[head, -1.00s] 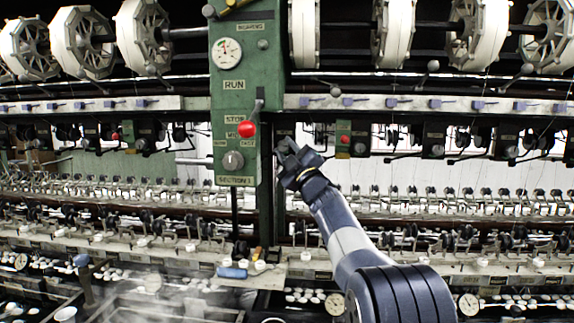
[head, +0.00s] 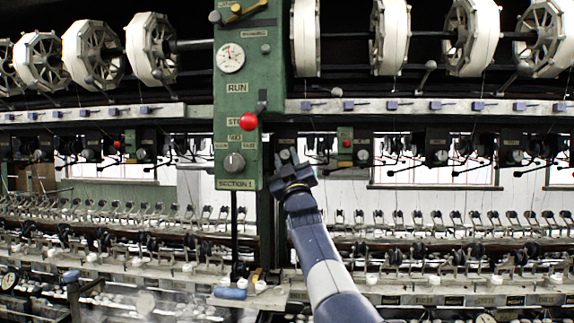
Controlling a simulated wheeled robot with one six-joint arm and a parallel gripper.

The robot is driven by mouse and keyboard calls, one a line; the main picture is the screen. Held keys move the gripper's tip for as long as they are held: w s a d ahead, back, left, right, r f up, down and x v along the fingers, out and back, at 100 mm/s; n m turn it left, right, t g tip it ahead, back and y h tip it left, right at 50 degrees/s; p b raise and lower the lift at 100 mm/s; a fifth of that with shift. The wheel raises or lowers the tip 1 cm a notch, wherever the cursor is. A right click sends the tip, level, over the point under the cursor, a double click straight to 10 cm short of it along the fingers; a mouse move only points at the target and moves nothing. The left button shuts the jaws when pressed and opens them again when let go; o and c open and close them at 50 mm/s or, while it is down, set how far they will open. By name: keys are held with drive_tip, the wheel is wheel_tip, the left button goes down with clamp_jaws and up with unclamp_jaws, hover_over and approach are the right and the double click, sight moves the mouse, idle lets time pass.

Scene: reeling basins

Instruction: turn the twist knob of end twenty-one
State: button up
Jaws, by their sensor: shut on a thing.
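My gripper (head: 288,160) is right of the green control panel, at a dark end box (head: 286,137) under the long rail. Its jaws are shut on a small twist knob at the front of that box. The jaws hide most of the knob, so I cannot tell how far it is turned. No end number is legible there. Similar dark end boxes, such as one to the right (head: 437,146), hang along the same rail.
The green control panel (head: 237,110) stands close left of my gripper, with a red ball lever (head: 248,122) and a grey knob (head: 233,162). White reels (head: 391,38) hang above. Below are rows of small guides and a ledge with a blue roll (head: 230,293).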

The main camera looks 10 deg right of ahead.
idle(0.3)
drive_tip(key=o, duration=1)
drive_tip(key=shift+f, duration=0.1)
drive_tip(key=b+v, duration=0.4)
drive_tip(key=v, duration=0.6)
drive_tip(key=shift+s+f, duration=0.2)
drive_tip(key=shift+s, duration=0.1)
